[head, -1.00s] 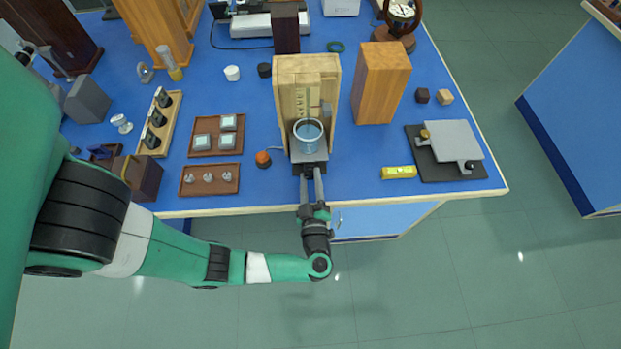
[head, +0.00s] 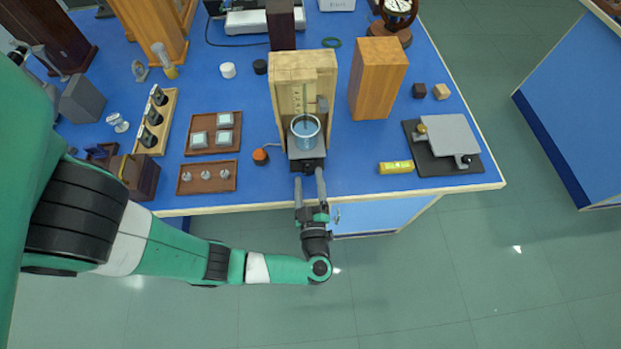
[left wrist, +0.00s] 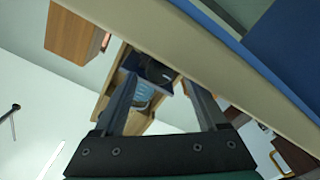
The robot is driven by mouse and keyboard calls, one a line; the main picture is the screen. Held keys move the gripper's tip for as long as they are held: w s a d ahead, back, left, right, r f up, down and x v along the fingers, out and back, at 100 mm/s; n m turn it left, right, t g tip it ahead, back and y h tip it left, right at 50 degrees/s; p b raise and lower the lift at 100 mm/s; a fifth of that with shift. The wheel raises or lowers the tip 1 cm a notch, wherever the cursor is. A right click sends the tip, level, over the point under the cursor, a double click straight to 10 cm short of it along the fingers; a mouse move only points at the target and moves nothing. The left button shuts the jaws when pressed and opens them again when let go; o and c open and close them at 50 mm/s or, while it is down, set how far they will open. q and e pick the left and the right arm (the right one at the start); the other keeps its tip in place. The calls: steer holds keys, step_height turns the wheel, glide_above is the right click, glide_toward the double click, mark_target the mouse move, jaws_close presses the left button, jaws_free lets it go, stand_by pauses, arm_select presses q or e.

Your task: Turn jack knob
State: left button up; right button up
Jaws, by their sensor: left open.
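In the head view, a small lab jack (head: 308,154) stands at the table's front edge, inside the foot of a wooden stand. Its dark knob (head: 309,168) faces the front. A glass beaker (head: 305,126) with bluish contents sits on the jack's plate. My left gripper (head: 309,176) is open in front of the jack, one finger on each side of the knob. Whether a finger touches the knob cannot be told. The left wrist view shows the spread fingers (left wrist: 162,85), with the dark knob (left wrist: 155,70) and the beaker (left wrist: 143,94) between them. My right gripper is not in view.
The wooden stand (head: 288,82) rises behind the beaker. A wooden block (head: 377,80) stands to its right. An orange-topped item (head: 261,157) lies left of the jack, and a yellow cylinder (head: 396,167) lies to the right. The floor before the table is clear.

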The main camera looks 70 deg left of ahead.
arm_select(q)
steer(key=v, duration=1)
